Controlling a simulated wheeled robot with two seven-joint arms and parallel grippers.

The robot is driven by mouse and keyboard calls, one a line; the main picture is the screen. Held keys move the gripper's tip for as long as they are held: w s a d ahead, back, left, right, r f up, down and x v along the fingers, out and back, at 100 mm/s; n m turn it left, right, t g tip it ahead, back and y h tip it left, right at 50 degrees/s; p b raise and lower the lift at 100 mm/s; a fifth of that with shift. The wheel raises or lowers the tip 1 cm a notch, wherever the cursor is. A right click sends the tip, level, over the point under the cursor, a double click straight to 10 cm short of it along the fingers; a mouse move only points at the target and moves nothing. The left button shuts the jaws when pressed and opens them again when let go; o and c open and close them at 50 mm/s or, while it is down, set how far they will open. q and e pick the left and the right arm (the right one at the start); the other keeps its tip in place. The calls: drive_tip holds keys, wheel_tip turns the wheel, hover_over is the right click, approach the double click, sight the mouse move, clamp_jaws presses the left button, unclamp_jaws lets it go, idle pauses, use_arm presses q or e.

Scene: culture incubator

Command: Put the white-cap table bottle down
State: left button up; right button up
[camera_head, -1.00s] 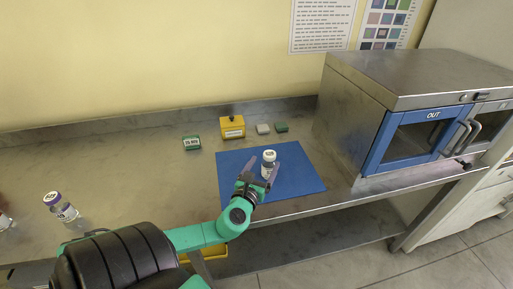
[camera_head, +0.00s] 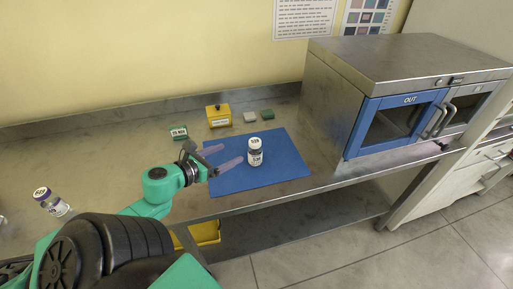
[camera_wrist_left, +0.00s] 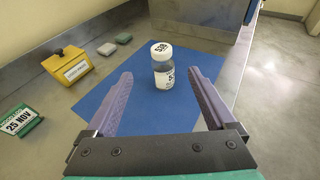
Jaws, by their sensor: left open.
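The white-cap bottle (camera_head: 255,152) stands upright on the blue mat (camera_head: 290,172), near its middle. It also shows in the left wrist view (camera_wrist_left: 162,68), upright and beyond the fingertips. My left gripper (camera_head: 232,156) is open and empty, to the left of the bottle and apart from it. In the left wrist view, its two purple fingers (camera_wrist_left: 160,82) are spread wide with bare mat between them. My right gripper is not in view.
A purple-cap bottle (camera_head: 52,203) stands far left. The steel incubator (camera_head: 335,98) with its blue-framed door is at right.

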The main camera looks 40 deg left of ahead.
sight(253, 142)
use_arm(q)
drive_tip(key=x, duration=0.8)
drive_tip(key=shift+w+a+f, duration=0.1)
drive_tip(key=shift+a, duration=0.05)
drive_tip(key=x, duration=0.1)
drive_tip(key=p+x, duration=0.1)
drive_tip(key=x, duration=0.3)
drive_tip(key=shift+d+r+p, duration=0.25)
drive_tip(key=shift+d+p, duration=0.05)
drive_tip(key=shift+w+f, duration=0.2)
drive_tip(key=shift+w, duration=0.1)
drive_tip(key=shift+s+r, duration=0.1)
drive_tip(key=c, duration=0.5)
clamp_jaws()
